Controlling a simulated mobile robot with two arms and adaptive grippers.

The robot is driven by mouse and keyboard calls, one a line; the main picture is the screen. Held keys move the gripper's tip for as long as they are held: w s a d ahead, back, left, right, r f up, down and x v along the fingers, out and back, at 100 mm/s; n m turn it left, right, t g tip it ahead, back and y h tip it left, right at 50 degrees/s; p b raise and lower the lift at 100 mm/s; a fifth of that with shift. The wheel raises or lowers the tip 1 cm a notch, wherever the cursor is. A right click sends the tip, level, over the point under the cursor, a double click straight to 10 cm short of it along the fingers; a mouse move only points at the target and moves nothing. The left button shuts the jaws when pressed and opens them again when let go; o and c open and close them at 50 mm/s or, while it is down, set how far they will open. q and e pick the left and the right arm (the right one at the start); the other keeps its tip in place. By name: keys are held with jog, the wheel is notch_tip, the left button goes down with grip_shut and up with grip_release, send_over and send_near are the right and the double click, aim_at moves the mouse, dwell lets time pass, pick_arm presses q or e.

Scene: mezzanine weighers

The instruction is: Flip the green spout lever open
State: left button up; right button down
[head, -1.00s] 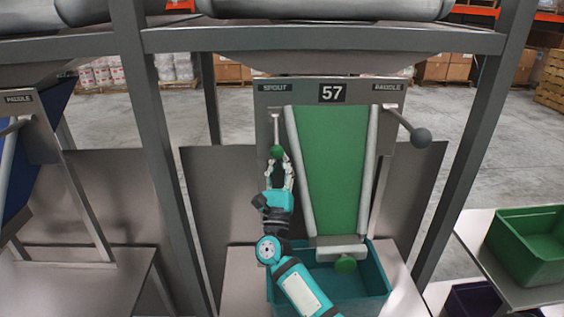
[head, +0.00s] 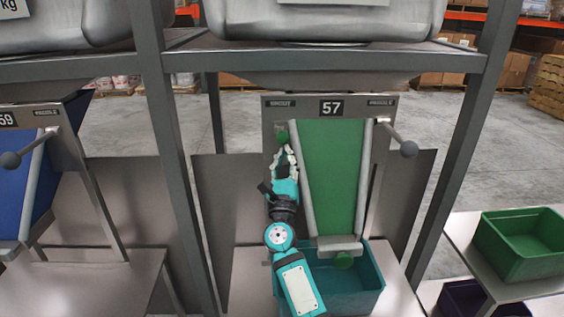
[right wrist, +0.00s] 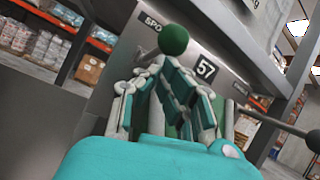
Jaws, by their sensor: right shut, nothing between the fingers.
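The green spout lever shows as a green ball knob (head: 282,136) at the upper left of the panel marked 57, under the spout label. Its rod looks short from here, so the knob seems to stick out towards me. My right gripper (head: 284,151) is just below the knob, fingers pointing up, shut and empty. In the right wrist view the knob (right wrist: 173,39) sits just past the fingertips (right wrist: 162,69); I cannot tell if they touch. My left gripper is not in view.
A green chute (head: 333,180) runs down beside my arm to a teal bin (head: 368,282). A paddle lever with a grey knob (head: 408,150) sticks out at right. Frame posts (head: 172,150) stand on both sides. A green crate (head: 520,250) stands at far right.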

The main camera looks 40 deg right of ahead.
aim_at(287, 136)
notch_tip(287, 136, up, 5)
jog(key=shift+s+f+p, duration=0.15)
jog(key=shift+p, duration=0.85)
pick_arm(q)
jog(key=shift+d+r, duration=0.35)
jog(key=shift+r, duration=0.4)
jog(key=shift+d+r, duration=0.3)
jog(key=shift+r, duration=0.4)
pick_arm(e)
jog(key=shift+d+r, duration=0.15)
jog(key=shift+r, duration=0.5)
